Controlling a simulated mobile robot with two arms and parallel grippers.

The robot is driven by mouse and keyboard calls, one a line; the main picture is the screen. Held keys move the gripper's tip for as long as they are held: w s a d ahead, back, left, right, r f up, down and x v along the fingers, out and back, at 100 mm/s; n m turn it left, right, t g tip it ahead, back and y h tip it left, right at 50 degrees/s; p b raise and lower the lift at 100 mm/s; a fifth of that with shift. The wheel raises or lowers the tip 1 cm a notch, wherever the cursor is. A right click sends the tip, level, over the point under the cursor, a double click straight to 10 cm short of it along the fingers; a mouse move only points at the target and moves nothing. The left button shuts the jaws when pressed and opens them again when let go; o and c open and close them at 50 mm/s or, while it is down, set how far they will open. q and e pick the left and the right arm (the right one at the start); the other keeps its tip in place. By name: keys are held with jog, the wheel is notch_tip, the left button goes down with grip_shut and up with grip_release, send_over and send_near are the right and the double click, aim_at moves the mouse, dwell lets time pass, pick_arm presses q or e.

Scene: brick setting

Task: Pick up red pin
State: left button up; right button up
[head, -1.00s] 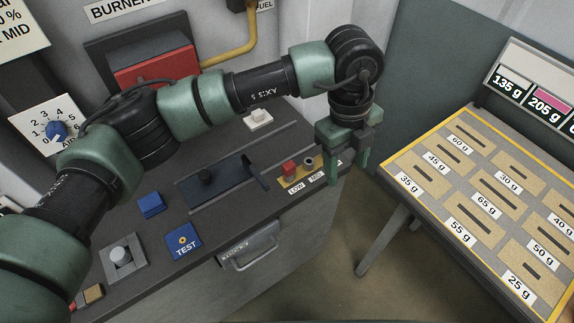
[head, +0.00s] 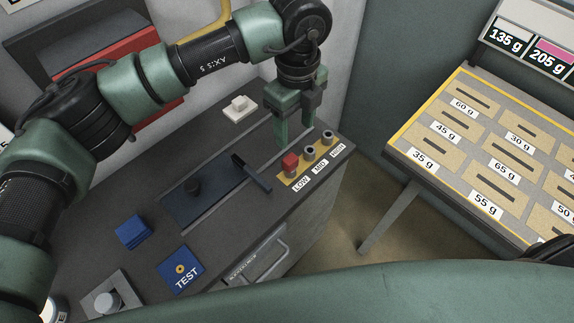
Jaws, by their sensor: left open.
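My left gripper (head: 296,128) is open and points down just behind and above the pin. Its nearer green finger ends close behind the pin; whether they touch cannot be told. Nothing shows between the fingers. My right gripper is not in view.
A blue block (head: 131,232), a TEST pad (head: 180,268) and a white switch (head: 239,109) are on the console. A slotted weight board (head: 412,140) stands right, across a gap.

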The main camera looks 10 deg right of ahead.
aim_at(290, 158)
pick_arm(q)
notch_tip(290, 158, down, 3)
jog(key=shift+w+r+b, duration=0.1)
jog(key=shift+r+b, duration=0.1)
jog(key=shift+b, duration=0.6)
jog(key=shift+w+a+f+b, duration=0.1)
jog(key=shift+a+f+b, duration=0.05)
jog(key=shift+f+b, duration=0.3)
jog(key=shift+f, duration=0.35)
jog(key=f+p, duration=0.1)
jog(key=f, duration=0.1)
jog(key=f+p, duration=0.1)
jog(key=f, duration=0.1)
jog(key=f+p, duration=0.1)
jog(key=f, duration=0.1)
jog(key=shift+s+a+f, duration=0.1)
jog(key=shift+s+a, duration=0.25)
jog(key=shift+f, duration=0.45)
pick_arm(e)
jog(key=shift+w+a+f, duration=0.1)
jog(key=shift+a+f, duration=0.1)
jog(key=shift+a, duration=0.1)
pick_arm(q)
jog(key=shift+c, duration=0.3)
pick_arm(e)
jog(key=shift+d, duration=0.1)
pick_arm(q)
grip_shut()
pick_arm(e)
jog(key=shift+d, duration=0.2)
